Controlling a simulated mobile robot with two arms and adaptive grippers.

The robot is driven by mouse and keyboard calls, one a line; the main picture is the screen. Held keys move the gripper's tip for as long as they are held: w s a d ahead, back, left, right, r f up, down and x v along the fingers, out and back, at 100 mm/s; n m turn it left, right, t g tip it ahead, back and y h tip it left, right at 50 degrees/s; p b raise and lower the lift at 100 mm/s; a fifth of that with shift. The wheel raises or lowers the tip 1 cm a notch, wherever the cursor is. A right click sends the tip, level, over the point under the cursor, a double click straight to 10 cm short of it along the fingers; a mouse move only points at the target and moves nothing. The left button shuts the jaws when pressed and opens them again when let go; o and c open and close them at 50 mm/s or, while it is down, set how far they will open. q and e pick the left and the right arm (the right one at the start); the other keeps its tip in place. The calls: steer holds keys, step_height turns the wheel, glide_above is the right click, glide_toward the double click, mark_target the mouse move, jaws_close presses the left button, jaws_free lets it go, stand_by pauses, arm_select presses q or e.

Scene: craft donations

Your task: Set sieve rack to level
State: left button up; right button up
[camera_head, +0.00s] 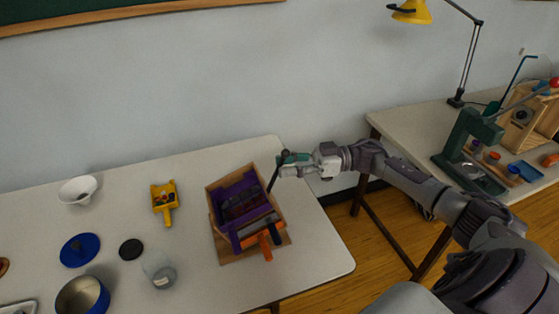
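The sieve rack (214,204) is a wooden frame with purple trays and dark contents, on a wooden base near the right end of the white table. It looks tilted. Two orange handles (265,246) stick out at its front. A dark lever (273,180) rises at its right back corner. My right gripper (285,163) is at the top of this lever, its arm coming from the right. The fingers are small and overlap the lever, so I cannot tell whether they grip it. My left gripper is not in view.
On the white table (205,279) are a yellow scoop-like tool (165,212), a white bowl (78,190), a blue lid (79,250), a blue pot (82,296), a black disc (131,249) and a clear jar (160,271). A second table (421,125) with a green press (463,140) stands at right.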

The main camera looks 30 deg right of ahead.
steer(key=shift+x, duration=1)
jaws_close()
